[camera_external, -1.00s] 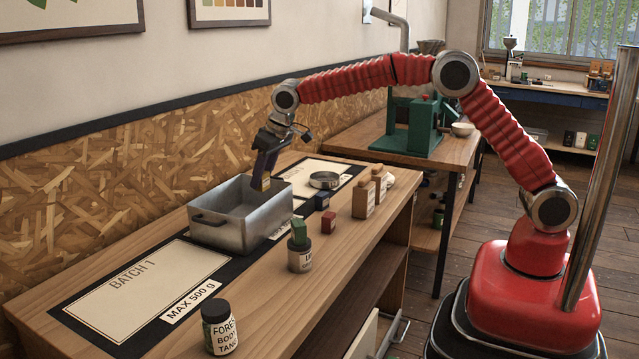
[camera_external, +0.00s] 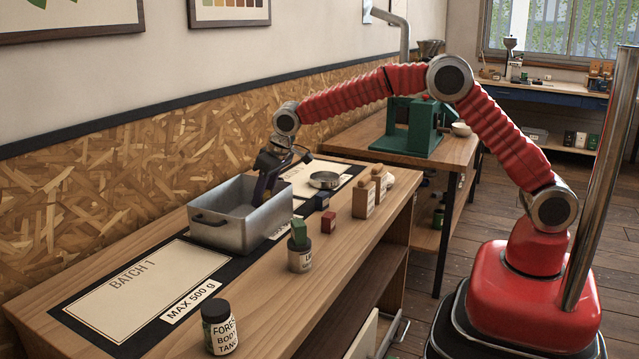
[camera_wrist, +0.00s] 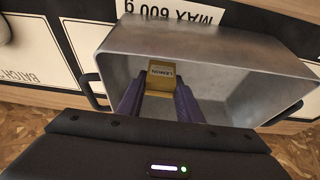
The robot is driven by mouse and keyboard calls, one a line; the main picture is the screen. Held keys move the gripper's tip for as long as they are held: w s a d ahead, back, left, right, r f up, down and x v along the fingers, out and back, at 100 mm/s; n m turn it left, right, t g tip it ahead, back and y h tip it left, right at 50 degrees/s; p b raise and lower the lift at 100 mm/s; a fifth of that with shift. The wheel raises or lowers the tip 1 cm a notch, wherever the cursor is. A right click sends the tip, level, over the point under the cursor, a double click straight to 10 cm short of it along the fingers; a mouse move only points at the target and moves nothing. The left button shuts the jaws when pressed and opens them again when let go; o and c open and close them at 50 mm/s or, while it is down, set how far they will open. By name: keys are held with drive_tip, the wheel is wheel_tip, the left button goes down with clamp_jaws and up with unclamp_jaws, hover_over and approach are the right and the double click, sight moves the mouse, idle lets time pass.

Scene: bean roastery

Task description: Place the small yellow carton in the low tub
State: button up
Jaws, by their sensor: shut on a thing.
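The low tub (camera_external: 222,236) is a grey metal bin with dark side handles, standing on the bench between the two label sheets. My gripper (camera_external: 262,196) reaches down into the tub, its fingertips hidden behind the tub wall in the external view. In the wrist view my gripper (camera_wrist: 160,95) has its purple fingers shut on the small yellow carton (camera_wrist: 162,77), which carries a white label reading LEMON. The carton is within the tub's walls (camera_wrist: 225,50); I cannot tell whether it touches the floor of the tub.
A jar with a green block on it (camera_external: 300,255), a red block (camera_external: 328,223) and wooden stamps (camera_external: 364,198) stand right of the tub. A round tin (camera_external: 324,180) is behind it, and a dark jar (camera_external: 220,328) is at the front. The BATCH 1 sheet (camera_external: 140,290) is bare.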

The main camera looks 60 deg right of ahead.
drive_tip(key=shift+f, duration=2.1)
drive_tip(key=o, duration=1.1)
drive_tip(key=v, duration=1.2)
drive_tip(key=shift+r, duration=0.1)
